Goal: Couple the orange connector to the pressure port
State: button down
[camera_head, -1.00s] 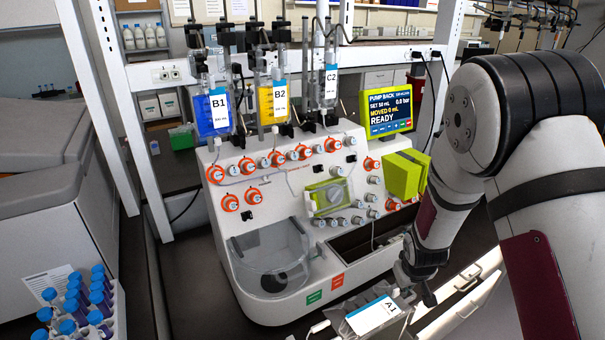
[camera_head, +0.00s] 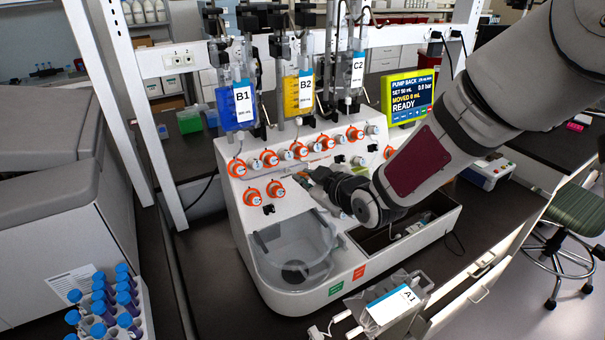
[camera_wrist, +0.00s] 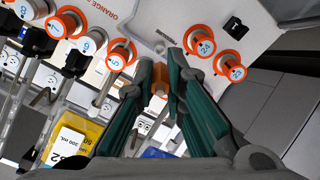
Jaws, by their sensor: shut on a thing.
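In the wrist view the orange connector (camera_wrist: 160,80) sits between the teal-lined fingers of my gripper (camera_wrist: 160,66), which is shut on it. Just beyond the fingertips is a small grey stub (camera_wrist: 160,47) on the white panel. It may be the pressure port, but I cannot tell for sure. A small gap seems to show between stub and connector. In the head view my gripper (camera_head: 318,178) is at the front panel of the white machine (camera_head: 236,205), under the upper row of orange-ringed knobs. The connector is too small to make out there.
Orange-ringed knobs (camera_wrist: 205,45) are close to the right finger, and another (camera_wrist: 121,55) is at the left. Bags B1 (camera_head: 237,108) and B2 (camera_head: 299,97) hang above the panel. A clear bowl (camera_head: 295,245) is below my gripper. Bag A1 (camera_head: 393,303) lies at the front.

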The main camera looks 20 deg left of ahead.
dwell(0.4)
jog(key=shift+b+x, duration=1)
jog(key=shift+x, duration=1.1)
jog(key=shift+w+a+f, duration=0.1)
jog(key=shift+a+f, duration=0.05)
jog(key=shift+w+a+f+b, duration=0.1)
jog(key=shift+w+a+b, duration=0.1)
jog(key=shift+a+b, duration=0.1)
jog(key=shift+w+a+f, duration=0.15)
jog(key=shift+w+a, duration=0.05)
jog(key=shift+w, duration=0.05)
jog(key=c, duration=1.6)
grip_release()
jog(key=shift+o, duration=0.2)
jog(key=shift+s+d, duration=0.1)
